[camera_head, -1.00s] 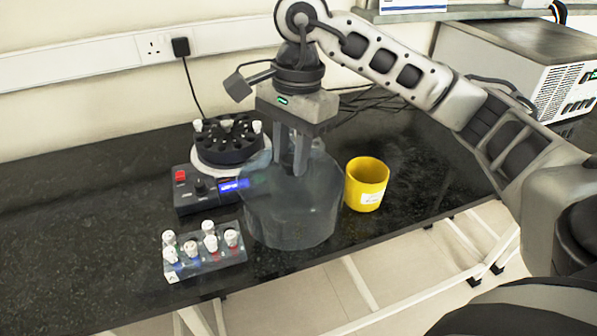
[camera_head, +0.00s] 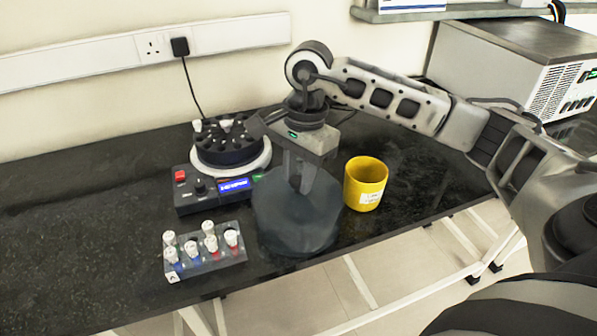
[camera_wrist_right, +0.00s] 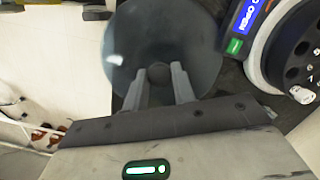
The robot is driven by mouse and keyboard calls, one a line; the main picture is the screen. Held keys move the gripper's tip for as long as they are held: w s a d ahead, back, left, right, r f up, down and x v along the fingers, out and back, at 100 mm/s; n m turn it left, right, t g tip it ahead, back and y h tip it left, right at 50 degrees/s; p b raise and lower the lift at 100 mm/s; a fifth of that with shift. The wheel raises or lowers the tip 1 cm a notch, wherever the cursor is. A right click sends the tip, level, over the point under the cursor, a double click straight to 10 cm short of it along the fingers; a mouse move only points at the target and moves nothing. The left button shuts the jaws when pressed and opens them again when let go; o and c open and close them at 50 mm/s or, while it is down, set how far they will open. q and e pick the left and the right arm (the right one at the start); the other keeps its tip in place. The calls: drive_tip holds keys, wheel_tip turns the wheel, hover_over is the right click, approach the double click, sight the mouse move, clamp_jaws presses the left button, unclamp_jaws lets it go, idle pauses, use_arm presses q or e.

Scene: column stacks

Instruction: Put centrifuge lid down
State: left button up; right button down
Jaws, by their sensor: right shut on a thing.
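The centrifuge lid (camera_head: 297,222) is a translucent grey dome in front of the centrifuge and left of the yellow cup. My right gripper (camera_head: 303,188) is above it, shut on its top knob; the right wrist view shows the two fingers (camera_wrist_right: 158,80) on either side of the round knob, with the lid (camera_wrist_right: 190,40) below. The lid is low, at or very near the bench top; I cannot tell whether it touches. The centrifuge (camera_head: 228,155) is uncovered, its black rotor exposed and its blue display lit. My left gripper is not in view.
A tube rack (camera_head: 208,258) with several white-capped tubes stands left of the lid. A yellow cup (camera_head: 366,183) stands close on its right. The front edge of the black bench (camera_head: 110,215) is near the lid. A large white machine (camera_head: 520,65) is at the back right.

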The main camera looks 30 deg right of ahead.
drive_tip(key=c, duration=1.1)
unclamp_jaws()
drive_tip(key=shift+c, duration=0.2)
wheel_tip(320, 180, up, 12)
drive_tip(key=d, duration=0.1)
drive_tip(key=shift+w+d, duration=0.15)
drive_tip(key=shift+d, duration=0.05)
